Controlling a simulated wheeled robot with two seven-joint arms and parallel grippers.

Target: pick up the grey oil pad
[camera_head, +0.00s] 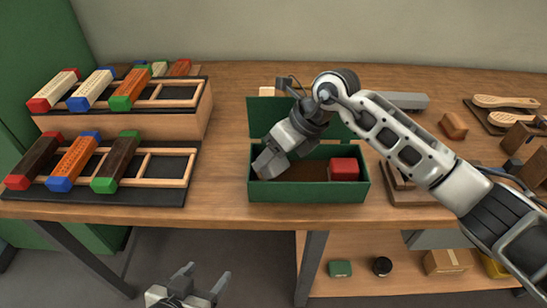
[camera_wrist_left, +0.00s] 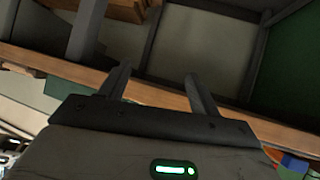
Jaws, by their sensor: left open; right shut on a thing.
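My right gripper (camera_head: 272,158) reaches down into the left part of an open green box (camera_head: 310,190) on the table. It is shut on a grey thing at its fingertips, low inside the box, which looks like the grey oil pad. The fingers and the box's front wall hide most of it, so its outline is hard to tell. A red block (camera_head: 344,169) sits in the right part of the same box. My left gripper (camera_head: 205,279) is open and empty, low in front of the table; its two fingers also show apart in the left wrist view (camera_wrist_left: 157,85).
Wooden brush parts (camera_head: 500,101) and blocks (camera_head: 453,125) lie at the right. A lower shelf (camera_head: 345,282) holds a green tin (camera_head: 340,268) and a dark jar (camera_head: 382,266). The table between racks and box is clear.

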